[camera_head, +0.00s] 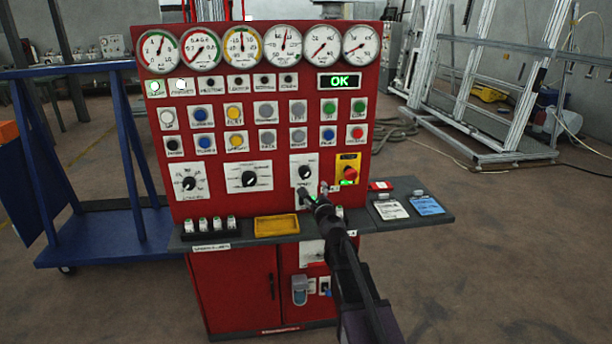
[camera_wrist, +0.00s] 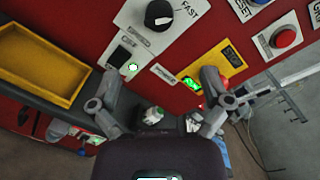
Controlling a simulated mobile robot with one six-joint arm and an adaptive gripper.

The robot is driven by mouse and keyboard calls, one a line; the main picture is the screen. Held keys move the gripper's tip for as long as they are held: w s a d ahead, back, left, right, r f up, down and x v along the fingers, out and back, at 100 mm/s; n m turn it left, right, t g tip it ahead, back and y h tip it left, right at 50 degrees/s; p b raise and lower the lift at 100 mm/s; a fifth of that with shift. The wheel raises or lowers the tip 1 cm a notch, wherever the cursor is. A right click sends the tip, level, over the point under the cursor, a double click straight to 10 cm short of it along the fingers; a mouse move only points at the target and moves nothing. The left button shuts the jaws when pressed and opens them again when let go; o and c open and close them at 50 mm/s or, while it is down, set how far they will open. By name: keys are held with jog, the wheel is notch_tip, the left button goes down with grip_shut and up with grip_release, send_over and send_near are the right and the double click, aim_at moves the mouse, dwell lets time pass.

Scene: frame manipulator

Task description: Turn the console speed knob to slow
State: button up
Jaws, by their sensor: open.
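The speed knob (camera_head: 305,172) is a black round knob on a white plate, the rightmost of three knobs on the red console.
A red stop button (camera_head: 349,173) on a yellow plate sits right of the knob. A yellow tray (camera_head: 277,226) lies on the grey console shelf (camera_head: 436,211). A blue cart (camera_head: 110,240) stands at the left.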

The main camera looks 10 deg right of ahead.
aim_at(307, 175)
jog(key=shift+w, duration=0.1)
jog(key=w, duration=0.9)
jog(key=w+a, duration=0.1)
jog(key=w, duration=0.3)
jog(key=shift+w, duration=0.3)
jog(key=c, duration=1.1)
jog(key=shift+d, duration=0.2)
jog(key=shift+c, duration=0.2)
jog(key=shift+a, duration=0.1)
